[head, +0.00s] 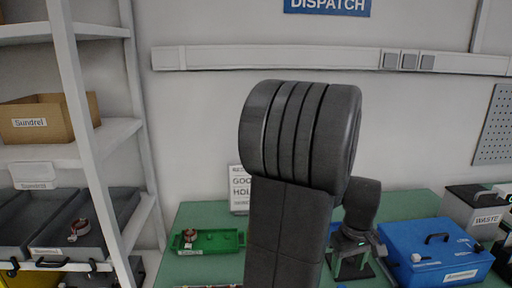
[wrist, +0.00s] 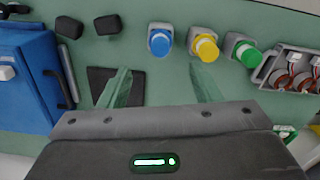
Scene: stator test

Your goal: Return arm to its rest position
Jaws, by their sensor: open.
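My gripper (wrist: 160,88) is open, with its two pale green fingers apart and nothing between them in the wrist view. It points down over the green bench top (wrist: 120,30), and a dark square pad (wrist: 99,79) shows near the left finger. In the head view my arm stands up tall in the middle and folds over. My gripper (head: 350,266) shows behind it at the right, low over the bench beside the blue case (head: 437,254). My arm hides the middle of the bench.
Blue (wrist: 159,42), yellow (wrist: 205,47) and green (wrist: 246,54) buttons stand in a row on the bench. A grey tray with several copper-wound parts (wrist: 291,70) lies to their right. A green tray (head: 224,240) holds one copper-coloured part.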

